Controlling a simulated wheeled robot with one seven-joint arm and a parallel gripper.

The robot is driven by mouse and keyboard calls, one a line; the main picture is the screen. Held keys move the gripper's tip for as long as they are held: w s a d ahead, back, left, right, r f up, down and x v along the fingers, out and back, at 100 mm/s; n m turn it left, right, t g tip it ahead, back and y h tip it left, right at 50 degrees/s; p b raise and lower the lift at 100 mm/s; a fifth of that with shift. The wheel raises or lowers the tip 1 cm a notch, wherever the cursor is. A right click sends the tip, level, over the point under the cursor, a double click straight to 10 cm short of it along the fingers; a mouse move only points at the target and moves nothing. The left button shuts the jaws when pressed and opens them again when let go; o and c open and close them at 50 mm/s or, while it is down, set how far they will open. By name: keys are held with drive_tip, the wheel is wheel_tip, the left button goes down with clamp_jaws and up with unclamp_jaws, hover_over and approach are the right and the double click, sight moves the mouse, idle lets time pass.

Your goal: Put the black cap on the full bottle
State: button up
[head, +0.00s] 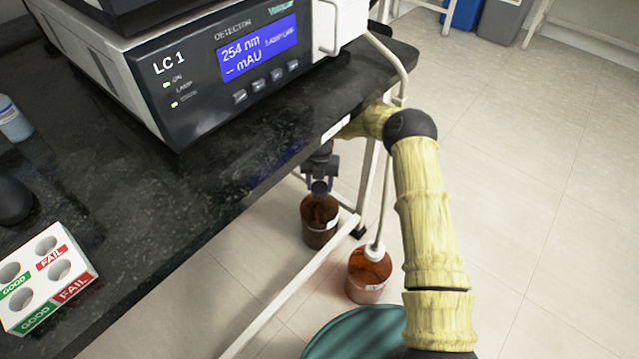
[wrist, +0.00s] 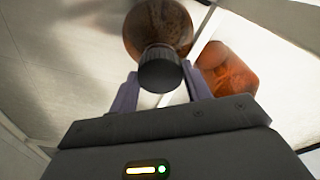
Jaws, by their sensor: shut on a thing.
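The black cap (wrist: 163,74) is ribbed and sits between the fingers of my gripper (wrist: 160,80), which is shut on it. In the head view my gripper (head: 320,172) points down beside the bench edge, over a brown glass bottle (head: 320,228) on the floor. That bottle also shows behind the cap in the wrist view (wrist: 157,22). The cap lines up with the bottle's neck and hides its mouth. I cannot tell whether they touch. A second brown bottle (head: 368,274) has a white cap with a tube. How full each bottle is does not show clearly.
The black bench (head: 235,195) carries a detector (head: 215,70) and a GOOD/FAIL rack (head: 60,295). White frame bars (head: 290,290) run close by both bottles. A teal round bin (head: 350,335) stands in front. The floor to the right is clear.

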drive_tip(key=shift+f, duration=0.4)
idle(0.4)
drive_tip(key=o, duration=1)
drive_tip(key=shift+r, duration=0.1)
drive_tip(key=shift+r, duration=0.55)
drive_tip(key=shift+a+r+b, duration=0.1)
drive_tip(key=shift+b, duration=0.55)
drive_tip(key=shift+b, duration=0.3)
